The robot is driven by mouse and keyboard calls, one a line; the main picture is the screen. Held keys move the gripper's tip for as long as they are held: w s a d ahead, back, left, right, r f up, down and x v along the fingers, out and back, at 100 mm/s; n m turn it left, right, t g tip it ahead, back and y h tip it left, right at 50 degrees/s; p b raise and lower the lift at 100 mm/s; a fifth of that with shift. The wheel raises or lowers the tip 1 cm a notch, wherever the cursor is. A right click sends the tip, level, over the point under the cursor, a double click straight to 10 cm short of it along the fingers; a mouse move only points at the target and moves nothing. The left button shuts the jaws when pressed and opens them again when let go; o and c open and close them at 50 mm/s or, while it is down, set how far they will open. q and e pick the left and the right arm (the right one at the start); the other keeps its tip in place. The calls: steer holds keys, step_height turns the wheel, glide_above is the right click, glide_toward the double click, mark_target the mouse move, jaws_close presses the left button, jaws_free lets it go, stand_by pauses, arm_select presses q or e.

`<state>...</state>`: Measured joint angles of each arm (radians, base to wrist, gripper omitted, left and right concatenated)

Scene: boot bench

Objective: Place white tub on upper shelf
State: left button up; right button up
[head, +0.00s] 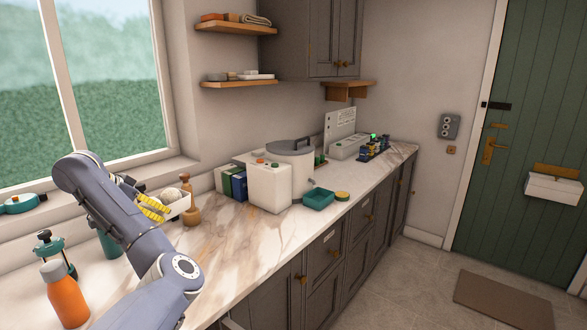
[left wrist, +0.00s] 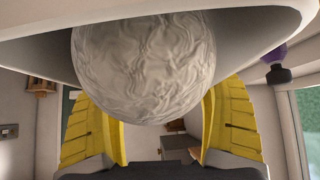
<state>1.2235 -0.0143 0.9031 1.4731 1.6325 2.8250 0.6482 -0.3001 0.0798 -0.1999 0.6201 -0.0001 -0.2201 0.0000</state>
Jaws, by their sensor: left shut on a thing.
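The white tub (head: 181,208) is at the back of the counter below the window's right end, with a pale wrinkled ball (head: 171,195) in it. In the left wrist view the tub (left wrist: 262,28) spans the top, the ball (left wrist: 145,60) fills the middle, and the yellow fingers (left wrist: 160,120) stand on both sides. I cannot tell whether the tub touches the counter. The upper shelf (head: 232,29) is on the wall, carrying folded cloths at its right. My right gripper is not in view.
The lower shelf (head: 240,83) holds small white things. A wooden pestle-like thing (head: 191,203) stands close beside the tub. A large white appliance (head: 270,187) and blue and green boxes (head: 238,186) are to the right. An orange bottle (head: 65,297) stands front left. The middle front counter is clear.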

arm_select(q)
steer(key=shift+s+d+f+n+y, duration=0.5)
steer(key=shift+s+d+f, duration=2.05)
steer(key=shift+d, duration=4.1)
steer(key=shift+s+d+f+n+y, duration=0.45)
steer(key=shift+s+d+f, duration=0.95)
steer(key=shift+s+d, duration=3.75)
steer(key=shift+s+d+f+n+y, duration=0.45)
steer(key=shift+s+d+f, duration=1.4)
steer(key=shift+d, duration=6.25)
steer(key=a+n+t+y, duration=0.1)
steer(key=a+n, duration=0.1)
steer(key=a, duration=1.2)
steer(key=shift+w+a+f+n, duration=0.2)
steer(key=shift+w+a+n, duration=0.1)
steer(key=shift+w+a, duration=0.05)
